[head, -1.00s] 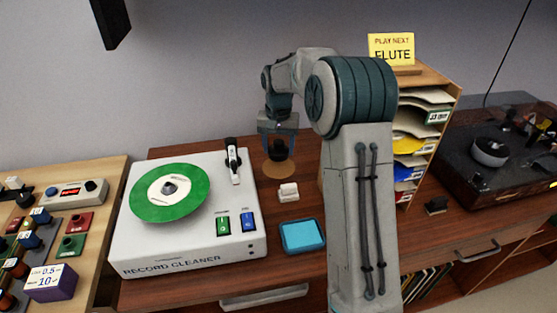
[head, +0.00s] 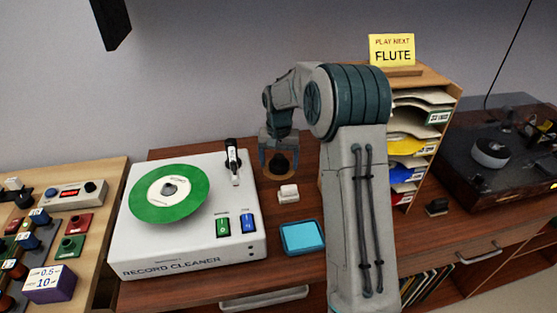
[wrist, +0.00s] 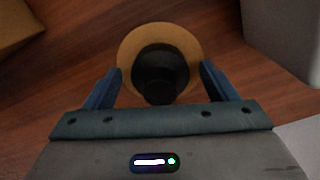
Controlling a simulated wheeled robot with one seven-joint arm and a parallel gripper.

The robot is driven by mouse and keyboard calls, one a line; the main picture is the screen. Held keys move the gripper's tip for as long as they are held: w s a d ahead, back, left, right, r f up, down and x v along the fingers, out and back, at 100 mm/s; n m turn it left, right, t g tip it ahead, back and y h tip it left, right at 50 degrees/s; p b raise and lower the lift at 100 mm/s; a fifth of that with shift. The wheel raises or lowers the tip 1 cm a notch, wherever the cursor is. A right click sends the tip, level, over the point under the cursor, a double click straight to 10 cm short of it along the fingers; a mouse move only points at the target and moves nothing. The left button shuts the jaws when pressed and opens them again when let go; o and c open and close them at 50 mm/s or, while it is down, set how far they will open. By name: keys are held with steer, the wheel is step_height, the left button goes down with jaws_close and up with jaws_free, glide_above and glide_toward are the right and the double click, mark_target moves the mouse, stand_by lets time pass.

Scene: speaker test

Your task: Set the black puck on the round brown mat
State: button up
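The black puck (head: 279,166), which has a raised knob, sits on the round brown mat (wrist: 128,48) beside the record cleaner. My gripper (head: 279,172) is low over the mat, pointing down. In the wrist view its two blue fingers (wrist: 160,82) stand either side of the puck with a visible gap on each side, so it is open and not touching the puck.
The white record cleaner (head: 190,235) with a green disc is left of the mat. A small white block (head: 288,194) and a blue pad (head: 302,237) lie in front of it. A wooden sleeve rack (head: 450,95) and a dark turntable (head: 500,150) stand to the right.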

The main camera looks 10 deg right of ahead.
mark_target(279, 157)
step_height(279, 157, up, 12)
steer(key=p, duration=0.1)
steer(key=s+r+n+t, duration=0.15)
steer(key=s+r, duration=0.25)
steer(key=s, duration=1.2)
steer(key=s+f+n, duration=0.1)
steer(key=s+f, duration=0.1)
steer(key=s, duration=0.6)
steer(key=s+f+n, duration=0.1)
steer(key=s+f, duration=0.2)
steer(key=s, duration=0.5)
steer(key=shift+s+a+t, duration=0.15)
steer(key=shift+a+t, duration=0.05)
steer(key=shift+t, duration=0.15)
